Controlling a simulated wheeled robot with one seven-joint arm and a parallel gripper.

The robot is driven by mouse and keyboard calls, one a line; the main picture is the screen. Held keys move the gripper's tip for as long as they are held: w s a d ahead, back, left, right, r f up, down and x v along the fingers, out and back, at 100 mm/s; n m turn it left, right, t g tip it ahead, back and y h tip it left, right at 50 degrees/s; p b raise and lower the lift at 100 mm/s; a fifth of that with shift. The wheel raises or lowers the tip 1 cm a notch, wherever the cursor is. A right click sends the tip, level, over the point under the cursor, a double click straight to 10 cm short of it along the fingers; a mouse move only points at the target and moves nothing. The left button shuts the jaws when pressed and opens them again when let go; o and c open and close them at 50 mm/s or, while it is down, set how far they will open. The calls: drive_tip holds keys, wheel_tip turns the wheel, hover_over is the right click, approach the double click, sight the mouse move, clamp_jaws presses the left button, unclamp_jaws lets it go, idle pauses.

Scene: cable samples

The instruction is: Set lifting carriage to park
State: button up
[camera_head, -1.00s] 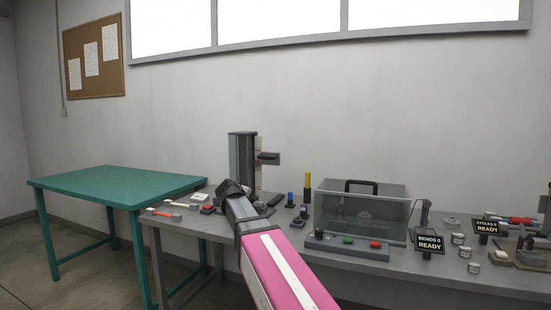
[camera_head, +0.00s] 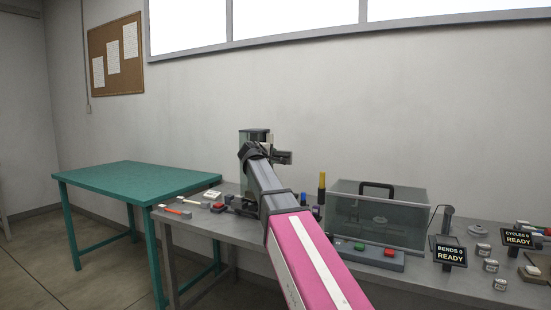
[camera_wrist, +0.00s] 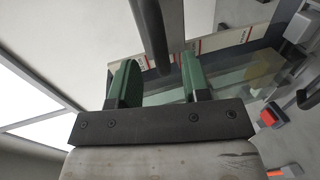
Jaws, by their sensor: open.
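The upright test stand (camera_head: 246,136), with a dark top and pale greenish panels, stands on the grey bench. A dark block, which looks like its lifting carriage (camera_head: 283,157), sticks out to the right near the top. My arm reaches up in front of the stand and hides much of it. In the wrist view my gripper (camera_wrist: 157,70) is open, with two green-padded fingers apart. A dark bar (camera_wrist: 152,30) runs down between the fingers in the picture; I cannot tell whether they touch it. Greenish clear panels and a strip with red and white labels (camera_wrist: 210,42) lie behind.
A clear box with a black handle (camera_head: 377,215) and a button panel (camera_head: 375,255) stand right of my arm. A display reading "BENDS 0 READY" (camera_head: 450,254) is further right. Small tools and a red button (camera_head: 217,207) lie left. The green table (camera_head: 130,180) is bare.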

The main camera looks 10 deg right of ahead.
sight(274, 156)
drive_tip(key=shift+x, duration=2.1)
clamp_jaws()
wheel_tip(274, 156, down, 15)
drive_tip(key=shift+f, duration=0.2)
drive_tip(key=shift+s+f, duration=0.1)
drive_tip(key=shift+s, duration=0.05)
unclamp_jaws()
drive_tip(key=v, duration=1)
drive_tip(key=shift+s+a, duration=0.25)
